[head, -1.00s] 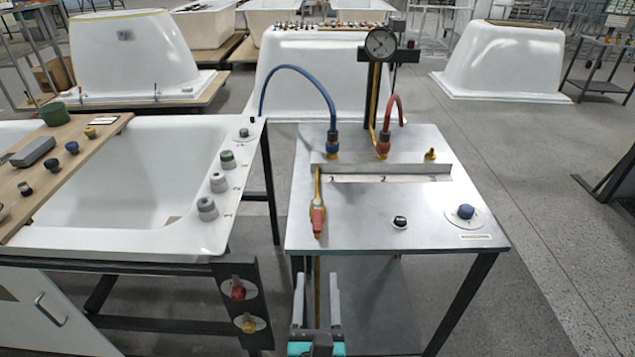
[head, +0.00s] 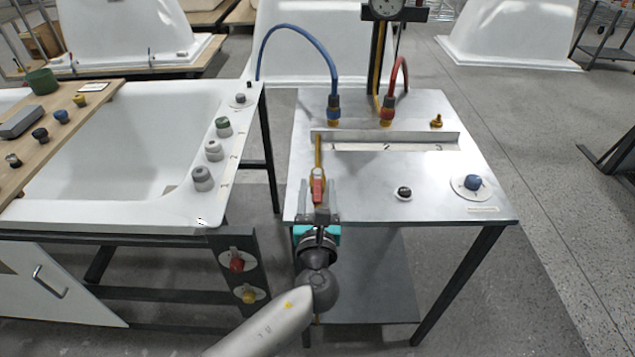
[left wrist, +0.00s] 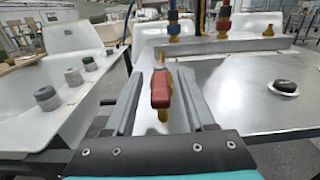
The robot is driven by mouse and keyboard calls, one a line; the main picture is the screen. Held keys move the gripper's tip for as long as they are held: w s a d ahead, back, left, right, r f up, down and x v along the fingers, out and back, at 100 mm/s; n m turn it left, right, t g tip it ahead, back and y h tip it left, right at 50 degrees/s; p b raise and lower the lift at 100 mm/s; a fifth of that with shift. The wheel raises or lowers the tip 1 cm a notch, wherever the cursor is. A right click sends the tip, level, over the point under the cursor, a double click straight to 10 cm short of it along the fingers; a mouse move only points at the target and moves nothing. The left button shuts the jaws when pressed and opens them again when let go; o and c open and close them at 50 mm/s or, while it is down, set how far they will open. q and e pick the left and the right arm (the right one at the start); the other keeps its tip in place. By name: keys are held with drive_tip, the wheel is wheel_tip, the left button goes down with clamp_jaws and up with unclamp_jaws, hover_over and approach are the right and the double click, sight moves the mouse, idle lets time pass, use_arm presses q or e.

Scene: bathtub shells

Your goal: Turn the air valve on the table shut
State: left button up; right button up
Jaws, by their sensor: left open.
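The air valve (head: 317,187) has a red handle on a thin yellow pipe at the left front of the metal table (head: 365,198). Its handle lies roughly in line with the pipe. My left gripper (head: 318,202) is open at the table's front edge, pointing at the valve. In the left wrist view the red handle (left wrist: 161,88) appears between the two open fingers (left wrist: 160,92), with a gap on each side. I cannot tell exactly how deep it sits between them. My right gripper is not in view.
A blue hose (head: 298,33) and a red hose (head: 402,75) rise behind a metal strip (head: 385,136). A white bathtub (head: 130,160) with grey knobs stands left.

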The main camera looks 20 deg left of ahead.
use_arm(q)
drive_tip(key=shift+x, duration=1.35)
clamp_jaws()
idle(0.5)
